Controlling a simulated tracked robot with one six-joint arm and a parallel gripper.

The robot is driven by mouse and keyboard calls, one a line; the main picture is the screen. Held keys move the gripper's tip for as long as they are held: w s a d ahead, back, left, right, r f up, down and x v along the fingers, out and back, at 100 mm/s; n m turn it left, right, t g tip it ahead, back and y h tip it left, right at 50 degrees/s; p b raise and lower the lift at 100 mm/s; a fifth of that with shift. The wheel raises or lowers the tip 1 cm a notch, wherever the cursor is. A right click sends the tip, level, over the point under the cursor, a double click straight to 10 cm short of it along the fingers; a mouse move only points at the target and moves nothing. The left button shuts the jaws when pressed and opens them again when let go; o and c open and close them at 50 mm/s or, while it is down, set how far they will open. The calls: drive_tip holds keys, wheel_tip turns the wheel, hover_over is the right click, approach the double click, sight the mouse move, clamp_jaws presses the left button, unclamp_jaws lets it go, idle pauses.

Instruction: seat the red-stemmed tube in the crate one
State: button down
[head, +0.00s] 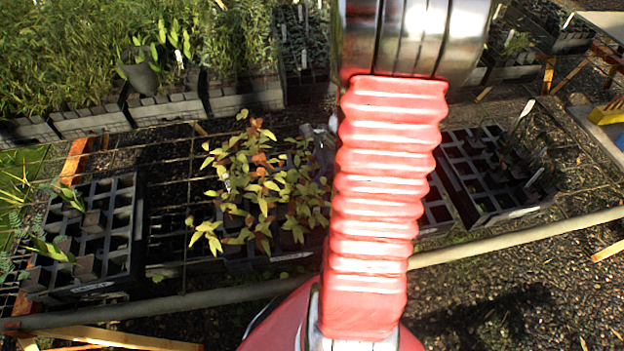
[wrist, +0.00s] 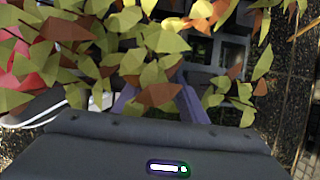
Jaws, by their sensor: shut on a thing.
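In the wrist view, my gripper (wrist: 158,92) shows two purple-grey fingers slanting up into foliage, shut on a plant tube. Yellow-green and red-brown leaves (wrist: 130,45) hide the fingertips, the stem and the tube body, so I cannot see its stem colour or tilt. Leafy plants (head: 260,180) with yellow-green and orange leaves stand left of my arm, over the middle crate. A black celled crate (head: 90,245) stands at the left and another (head: 500,190) at the right. I cannot read which is crate one.
Trays of dense green plants (head: 235,95) line the back. A pale pipe (head: 510,238) runs across in front of the crates. Orange-brown timber (head: 75,160) stands behind the left crate. Open dark gravel (head: 480,300) lies at the lower right.

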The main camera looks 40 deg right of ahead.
drive_tip(key=shift+f, duration=0.25)
idle(0.3)
drive_tip(key=c, duration=1)
unclamp_jaws()
drive_tip(key=shift+r, duration=0.1)
drive_tip(key=v, duration=1.3)
drive_tip(key=shift+s+d+r, duration=0.1)
drive_tip(key=shift+d+r, duration=0.1)
